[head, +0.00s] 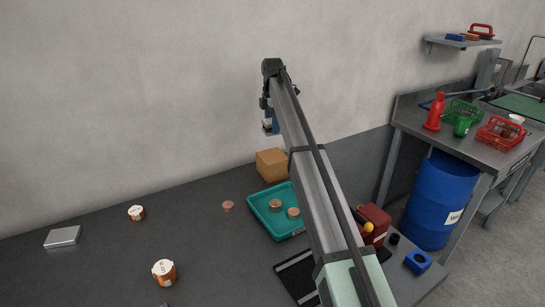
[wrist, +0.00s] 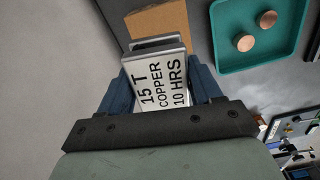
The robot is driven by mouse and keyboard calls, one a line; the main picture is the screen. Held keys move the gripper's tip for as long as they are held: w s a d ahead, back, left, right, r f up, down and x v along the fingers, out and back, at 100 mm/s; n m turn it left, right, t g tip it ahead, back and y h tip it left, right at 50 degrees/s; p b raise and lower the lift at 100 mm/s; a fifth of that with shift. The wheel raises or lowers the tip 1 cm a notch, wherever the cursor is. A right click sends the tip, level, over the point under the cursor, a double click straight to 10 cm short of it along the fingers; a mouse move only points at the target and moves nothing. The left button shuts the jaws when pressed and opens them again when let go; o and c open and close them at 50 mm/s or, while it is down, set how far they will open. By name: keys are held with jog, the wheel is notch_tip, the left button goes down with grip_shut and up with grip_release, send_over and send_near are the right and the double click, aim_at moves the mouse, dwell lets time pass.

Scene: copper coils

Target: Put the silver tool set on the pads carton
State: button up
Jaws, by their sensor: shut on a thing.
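My gripper (head: 270,128) is high, above the brown carton (head: 271,165) in the head view. In the wrist view my gripper (wrist: 155,85) has its blue fingers shut on both sides of a silver-grey block (wrist: 152,44). Its white face reads "15 T COPPER 10 HRS". The carton (wrist: 160,20) shows just beyond the block, partly covered by it; the gap between them is unclear. A flat silver case (head: 63,237) lies at the far left of the dark table. I cannot tell for sure which silver thing is the tool set.
A teal tray (head: 254,212) with copper discs stands right of the carton and also shows in the wrist view (wrist: 225,60). A red box (head: 375,222) and blue block (head: 418,262) are at the right. The wall is close behind.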

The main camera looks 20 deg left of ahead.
jog(key=shift+n, duration=0.8)
jog(key=shift+f, duration=0.15)
send_near(273, 155)
jog(key=shift+s+f, duration=0.1)
jog(key=shift+f, duration=2.55)
jog(key=shift+f, duration=0.1)
jog(key=o, duration=1.4)
jog(key=shift+o, duration=0.2)
notch_tip(273, 155, up, 12)
jog(key=shift+r, duration=0.1)
